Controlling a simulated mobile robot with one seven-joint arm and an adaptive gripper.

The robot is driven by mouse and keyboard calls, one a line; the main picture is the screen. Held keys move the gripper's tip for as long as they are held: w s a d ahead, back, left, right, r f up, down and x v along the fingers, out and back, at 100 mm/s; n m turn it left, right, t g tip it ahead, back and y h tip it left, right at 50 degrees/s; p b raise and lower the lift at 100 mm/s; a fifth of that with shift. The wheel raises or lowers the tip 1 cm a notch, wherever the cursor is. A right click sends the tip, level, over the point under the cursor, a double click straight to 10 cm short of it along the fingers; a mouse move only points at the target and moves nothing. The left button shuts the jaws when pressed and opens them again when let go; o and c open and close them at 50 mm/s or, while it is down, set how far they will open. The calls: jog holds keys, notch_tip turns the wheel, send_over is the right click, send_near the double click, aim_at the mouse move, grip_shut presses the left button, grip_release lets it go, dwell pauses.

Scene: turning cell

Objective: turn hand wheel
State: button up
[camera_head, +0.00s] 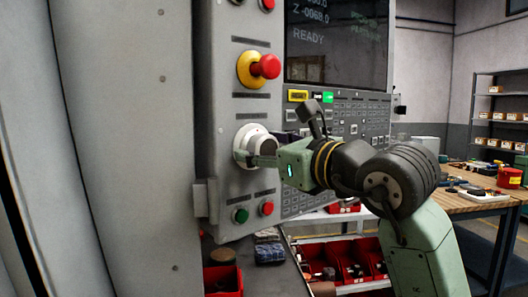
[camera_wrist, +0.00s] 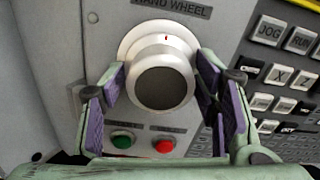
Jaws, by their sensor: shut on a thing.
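The hand wheel (camera_head: 247,143) is a silver-white round knob on the grey control panel, below the red and yellow emergency stop. In the wrist view the hand wheel (camera_wrist: 158,84) has a dark grey face, a pale collar behind it and a small red mark near its top, under the label HAND WHEEL. My gripper (camera_head: 266,157) reaches it from the right in the head view. In the wrist view my gripper's (camera_wrist: 162,74) purple-padded fingers are shut on the wheel, one at its left side and one at its right. The gripper hides part of the wheel in the head view.
The emergency stop (camera_head: 265,66) sits above the wheel. A green button (camera_head: 240,215) and a red button (camera_head: 267,208) sit just below it. A keypad (camera_wrist: 285,70) lies to the right. A workbench (camera_head: 470,195) stands at the far right.

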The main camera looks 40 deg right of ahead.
jog(key=n+b, duration=0.2)
jog(key=n, duration=0.1)
jog(key=shift+f+b, duration=0.15)
jog(key=shift+b, duration=0.25)
jog(key=n+b, duration=0.1)
jog(key=n, duration=0.2)
jog(key=shift+d+b, duration=0.1)
jog(key=shift+b, duration=0.2)
jog(key=n, duration=0.2)
jog(key=n+b, duration=0.1)
jog(key=n, duration=0.1)
jog(key=n+b, duration=0.1)
jog(key=n, duration=0.1)
jog(key=shift+r+n, duration=0.25)
jog(key=shift+n, duration=0.05)
jog(key=n+b, duration=0.1)
jog(key=n, duration=0.5)
jog(key=shift+n+y, duration=0.3)
jog(key=n, duration=0.5)
jog(key=shift+r+n, duration=0.1)
jog(key=shift+n, duration=0.3)
jog(key=o, duration=0.9)
jog(key=shift+c, duration=0.2)
